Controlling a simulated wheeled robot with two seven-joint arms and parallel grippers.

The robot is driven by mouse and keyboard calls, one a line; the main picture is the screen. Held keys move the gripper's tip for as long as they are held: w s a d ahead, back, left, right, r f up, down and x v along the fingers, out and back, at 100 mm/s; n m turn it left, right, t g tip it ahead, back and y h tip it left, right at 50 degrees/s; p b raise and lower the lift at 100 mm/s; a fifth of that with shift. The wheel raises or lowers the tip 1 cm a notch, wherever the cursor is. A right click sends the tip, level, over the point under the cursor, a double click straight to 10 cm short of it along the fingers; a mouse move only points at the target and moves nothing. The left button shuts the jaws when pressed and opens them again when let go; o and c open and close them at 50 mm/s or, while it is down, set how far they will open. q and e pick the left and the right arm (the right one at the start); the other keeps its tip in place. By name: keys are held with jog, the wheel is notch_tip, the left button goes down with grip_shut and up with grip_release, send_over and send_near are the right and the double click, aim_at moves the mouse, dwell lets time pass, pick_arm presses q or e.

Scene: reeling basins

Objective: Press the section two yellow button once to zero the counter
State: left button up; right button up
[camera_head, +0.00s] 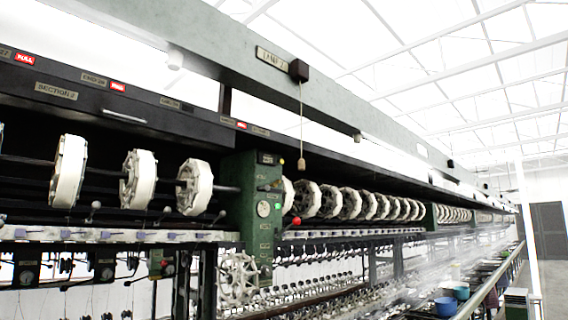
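A "SECTION-2" plate (56,91) is on the dark upper rail at the left. Below it, white reels (69,171) hang in a row on a shaft. Small dark boxes with dials (27,274) hang under the ledge at lower left; one box (161,263) has small red and green spots. A green gear housing (245,205) stands right of the reels. A tiny yellowish spot (281,161) shows at its upper right edge; I cannot tell whether it is a button. No button is clearly readable as the section two yellow one. Neither gripper is in view.
A red ball knob (296,220) sticks out beside the green housing. A pull cord (301,130) hangs from a dark box on the beam. The machine runs far back to the right, with blue basins (445,306) along its side. A grey door (549,231) stands at far right.

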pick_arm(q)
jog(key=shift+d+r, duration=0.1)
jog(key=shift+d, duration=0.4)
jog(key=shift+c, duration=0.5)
